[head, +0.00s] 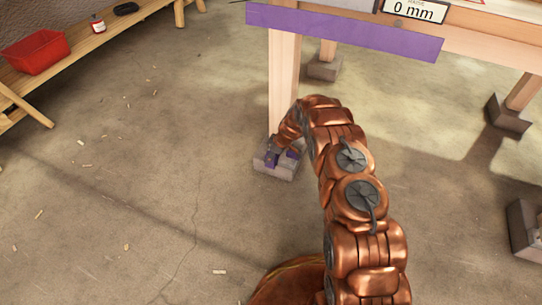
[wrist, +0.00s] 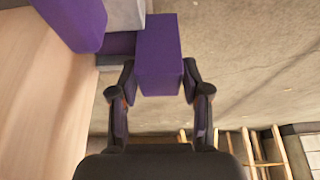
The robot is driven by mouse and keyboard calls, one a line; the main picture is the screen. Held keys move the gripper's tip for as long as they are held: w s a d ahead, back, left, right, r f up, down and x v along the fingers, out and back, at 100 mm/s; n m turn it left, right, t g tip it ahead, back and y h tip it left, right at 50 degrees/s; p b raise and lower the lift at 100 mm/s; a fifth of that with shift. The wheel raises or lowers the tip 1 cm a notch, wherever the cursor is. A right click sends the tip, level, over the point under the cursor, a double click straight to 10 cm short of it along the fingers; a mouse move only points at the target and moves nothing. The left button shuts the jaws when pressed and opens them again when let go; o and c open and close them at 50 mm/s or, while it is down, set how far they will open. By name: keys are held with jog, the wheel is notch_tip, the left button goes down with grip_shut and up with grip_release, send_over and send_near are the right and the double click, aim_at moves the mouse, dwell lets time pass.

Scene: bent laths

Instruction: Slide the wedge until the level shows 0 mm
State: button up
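The level's display (head: 414,10) at the top right of the head view reads 0 mm. A purple wedge (head: 271,160) lies low at the grey foot block (head: 275,172) of the wooden post (head: 283,85). In the wrist view the wedge's block-like end (wrist: 159,58) sits between the fingers of my gripper (wrist: 159,82). A finger lies against each side, and the gripper looks shut on it. In the head view my gripper (head: 286,146) is down beside the post's foot, partly hidden by my arm. The wedge's far end is hidden.
A purple board (head: 340,33) runs along the top of the frame. Other posts stand on grey feet (head: 324,67) (head: 509,113). The floor at the left is mostly clear, with scattered chips.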

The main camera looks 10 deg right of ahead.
jog(key=shift+o, duration=1.4)
jog(key=shift+r, duration=0.1)
jog(key=shift+d+r, duration=0.25)
jog(key=shift+r, duration=0.3)
jog(key=v, duration=1)
jog(key=shift+s+r, duration=0.15)
jog(key=shift+r, duration=0.2)
jog(key=shift+d, duration=0.1)
